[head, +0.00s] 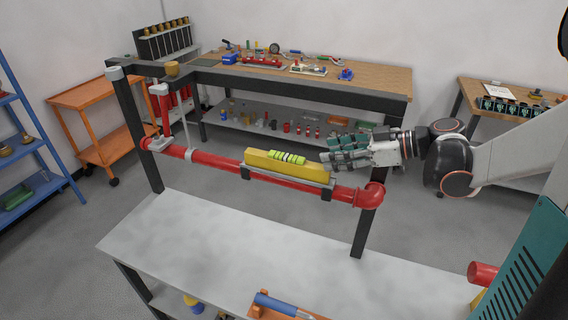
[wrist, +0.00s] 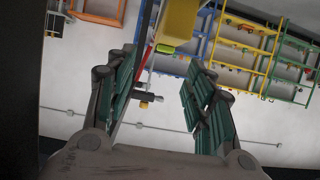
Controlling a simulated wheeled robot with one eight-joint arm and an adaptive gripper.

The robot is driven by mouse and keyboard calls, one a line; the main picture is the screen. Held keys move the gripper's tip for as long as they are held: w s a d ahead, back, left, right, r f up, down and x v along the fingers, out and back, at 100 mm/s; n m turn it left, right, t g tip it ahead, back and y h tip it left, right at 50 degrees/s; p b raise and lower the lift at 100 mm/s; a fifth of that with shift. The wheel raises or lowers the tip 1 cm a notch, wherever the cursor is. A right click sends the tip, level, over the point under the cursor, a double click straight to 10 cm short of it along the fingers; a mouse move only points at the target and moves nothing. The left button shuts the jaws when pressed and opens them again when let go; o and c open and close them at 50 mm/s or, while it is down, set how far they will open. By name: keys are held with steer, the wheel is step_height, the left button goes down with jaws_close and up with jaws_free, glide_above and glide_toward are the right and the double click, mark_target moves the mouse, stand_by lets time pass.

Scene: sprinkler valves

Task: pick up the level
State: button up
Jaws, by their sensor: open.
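The level, a long yellow bar (head: 315,172), lies along the red pipe on a grey holder, with a striped lime-green piece (head: 287,157) on its top. My gripper (head: 332,161) is at the right end of the level, pointing left along it. In the wrist view the gripper (wrist: 163,75) is open, with its green-padded fingers spread apart and nothing held between them. The yellow bar (wrist: 180,20) shows beyond the fingertips at the top. Whether a finger touches the level cannot be told.
The red pipe (head: 215,160) runs across a dark frame and ends in an elbow (head: 370,195) below my gripper. A pale bench top (head: 230,250) stands in front. A wooden workbench (head: 375,80) with tools and parts stands behind.

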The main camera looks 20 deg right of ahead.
mark_target(297, 161)
steer(key=b+x, duration=0.1)
steer(key=x, duration=0.6)
steer(key=shift+w+a+f, duration=0.1)
steer(key=shift+a+f, duration=0.05)
steer(key=x, duration=0.2)
steer(key=b+x, duration=0.1)
steer(key=x, duration=0.1)
steer(key=shift+s+a+f, duration=0.25)
steer(key=shift+a+f, duration=0.05)
steer(key=shift+w+a+f, duration=0.15)
steer(key=shift+w+a, duration=0.1)
steer(key=shift+a, duration=0.05)
jaws_close()
